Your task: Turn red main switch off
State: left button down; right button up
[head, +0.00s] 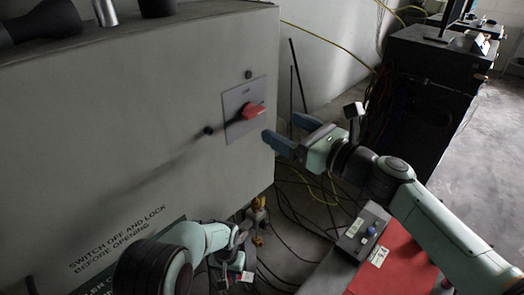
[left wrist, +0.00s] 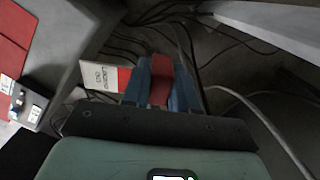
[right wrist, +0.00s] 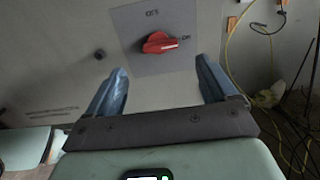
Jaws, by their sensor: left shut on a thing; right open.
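The red main switch (head: 253,111) sits on a grey plate on the cabinet's front. In the right wrist view the red handle (right wrist: 158,43) lies roughly sideways, its end beside the ON mark; an OFF mark is above it. My right gripper (head: 286,133) is open and empty, just right of the switch in the head view and apart from it. In its own wrist view the fingers point toward the plate, with the handle beyond them. My left gripper (left wrist: 160,88) is shut on a red block-like thing (left wrist: 161,80), low in front of the cabinet.
A white and red tag reading LOCKED OUT (left wrist: 103,78) is beside the left fingers. The large grey cabinet (head: 120,100) fills the left. A grey table (head: 325,272) with a red panel (head: 392,262) and small control box (head: 362,232) stands right. Cables lie on the floor.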

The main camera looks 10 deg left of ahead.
aim_at(257, 114)
pick_arm(q)
jog(key=shift+w+r+p, duration=0.2)
jog(key=shift+r+p, duration=0.2)
jog(key=shift+r, duration=0.2)
jog(key=shift+w+r+p, duration=0.15)
jog(key=shift+r+p, duration=0.25)
jog(key=shift+r, duration=0.2)
pick_arm(e)
jog(key=x, duration=0.7)
jog(key=shift+w+a, duration=0.2)
jog(key=shift+a, duration=0.05)
jog(key=c, duration=1.1)
